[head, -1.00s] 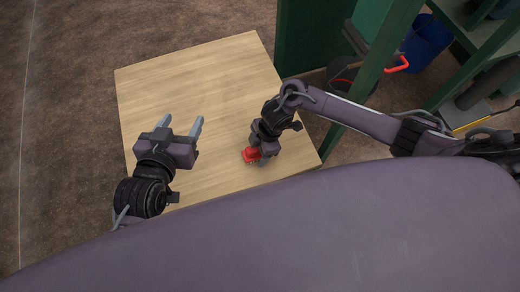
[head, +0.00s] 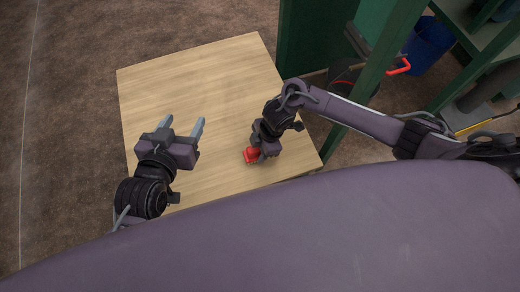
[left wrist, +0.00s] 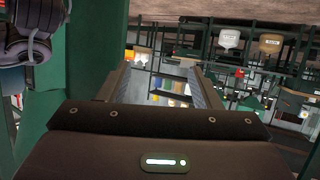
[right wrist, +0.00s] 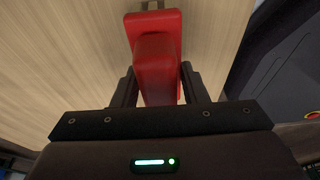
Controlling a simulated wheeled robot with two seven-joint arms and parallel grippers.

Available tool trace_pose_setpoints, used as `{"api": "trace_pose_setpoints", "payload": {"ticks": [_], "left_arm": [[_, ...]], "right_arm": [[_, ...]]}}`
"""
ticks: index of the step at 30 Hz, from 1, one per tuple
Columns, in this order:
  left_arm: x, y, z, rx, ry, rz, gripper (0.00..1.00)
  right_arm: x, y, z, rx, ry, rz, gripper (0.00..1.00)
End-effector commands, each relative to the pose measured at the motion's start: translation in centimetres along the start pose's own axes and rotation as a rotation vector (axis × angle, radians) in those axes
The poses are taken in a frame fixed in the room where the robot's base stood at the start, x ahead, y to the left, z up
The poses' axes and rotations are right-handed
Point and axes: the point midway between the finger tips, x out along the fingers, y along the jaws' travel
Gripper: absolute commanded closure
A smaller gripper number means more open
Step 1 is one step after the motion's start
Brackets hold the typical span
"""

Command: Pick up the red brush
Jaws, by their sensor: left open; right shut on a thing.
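The red brush (head: 251,156) is at the right front part of the wooden table, at the tips of my right gripper (head: 260,154). In the right wrist view the red brush (right wrist: 156,62) stands between the two fingers, and my right gripper (right wrist: 158,88) is shut on it. Its lower part is hidden in the head view, and I cannot tell whether it touches the table. My left gripper (head: 184,128) is open and empty above the left part of the table. In the left wrist view its fingers (left wrist: 160,85) are spread with nothing between them.
The wooden table (head: 200,85) is otherwise bare. A green frame (head: 375,85) stands beyond its right side. A blue bin (head: 428,45) and shelving (head: 485,40) are at the upper right. Brown floor (head: 70,60) lies open to the left.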

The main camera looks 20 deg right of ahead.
Motion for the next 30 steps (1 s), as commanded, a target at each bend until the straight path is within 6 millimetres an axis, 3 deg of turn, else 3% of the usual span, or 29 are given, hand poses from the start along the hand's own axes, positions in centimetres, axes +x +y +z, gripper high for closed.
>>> {"api": "trace_pose_setpoints", "payload": {"ticks": [8, 13, 17, 18, 24, 30], "left_arm": [[-1.0, 0.4, 5.1, -0.010, -0.232, 0.008, 0.42], [-3.0, 1.0, 10.1, -0.019, -0.467, 0.020, 0.42], [-5.9, 0.7, 13.3, -0.030, -0.694, 0.010, 0.42], [-6.2, -0.1, 12.8, -0.033, -0.722, -0.008, 0.42], [-8.6, -2.3, 13.2, -0.060, -0.892, -0.066, 0.42], [-10.2, -3.5, 13.3, -0.085, -0.999, -0.102, 0.42]], "right_arm": [[-1.6, 0.0, -0.4, 0.000, 0.000, 0.000, 0.90], [-3.1, 0.0, -0.8, 0.000, 0.000, 0.000, 0.90], [-6.5, 0.1, -1.8, -0.003, 0.001, 0.003, 0.90], [-8.3, 0.1, -2.3, -0.003, 0.001, 0.004, 0.90], [-14.0, 0.1, -3.9, -0.003, 0.000, 0.003, 0.90], [-17.6, 0.1, -4.8, -0.001, -0.001, 0.002, 0.90]]}}
